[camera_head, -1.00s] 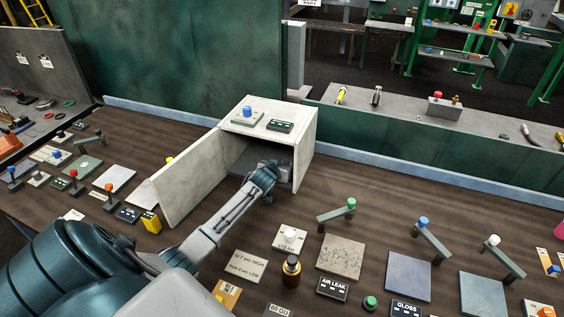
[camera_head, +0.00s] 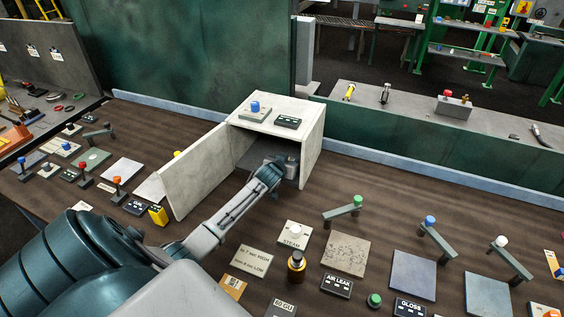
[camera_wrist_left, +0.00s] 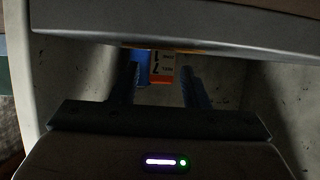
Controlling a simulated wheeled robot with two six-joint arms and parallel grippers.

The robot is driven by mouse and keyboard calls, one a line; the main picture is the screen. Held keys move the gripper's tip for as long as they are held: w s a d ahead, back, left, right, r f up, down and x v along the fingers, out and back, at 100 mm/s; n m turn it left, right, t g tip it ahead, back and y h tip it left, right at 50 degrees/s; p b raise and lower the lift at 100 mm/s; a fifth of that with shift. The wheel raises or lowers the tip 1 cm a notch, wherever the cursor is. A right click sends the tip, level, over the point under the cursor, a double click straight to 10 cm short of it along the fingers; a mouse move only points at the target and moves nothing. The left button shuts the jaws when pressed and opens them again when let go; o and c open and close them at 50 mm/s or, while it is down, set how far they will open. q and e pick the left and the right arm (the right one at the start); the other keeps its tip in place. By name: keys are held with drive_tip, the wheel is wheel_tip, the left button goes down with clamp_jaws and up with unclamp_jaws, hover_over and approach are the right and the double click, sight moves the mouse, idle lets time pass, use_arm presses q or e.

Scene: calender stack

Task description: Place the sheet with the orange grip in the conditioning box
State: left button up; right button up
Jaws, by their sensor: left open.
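The conditioning box (camera_head: 313,140) is a pale box with its front open and its door (camera_head: 196,172) swung out to the left. My left gripper (camera_head: 288,166) reaches through the opening into it; its fingertips are hard to make out in the head view. In the left wrist view the two fingers (camera_wrist_left: 161,80) are apart. An orange and white printed tag (camera_wrist_left: 162,68) and a blue piece (camera_wrist_left: 141,68) show beyond and between them. I cannot tell whether these belong to the sheet. No sheet with an orange grip can be clearly identified inside the box. My right gripper is out of view.
A blue-knobbed plate (camera_head: 255,111) and a dark label (camera_head: 288,122) sit on the box top. An orange-knobbed piece (camera_head: 117,184) stands left of the door. A brown bottle (camera_head: 297,264) and several plates stand to the right.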

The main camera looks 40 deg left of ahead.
use_arm(q)
drive_tip(key=b+v, duration=0.2)
drive_tip(key=v, duration=0.7)
drive_tip(key=shift+s, duration=0.35)
drive_tip(key=shift+v, duration=0.8)
drive_tip(key=shift+r, duration=0.1)
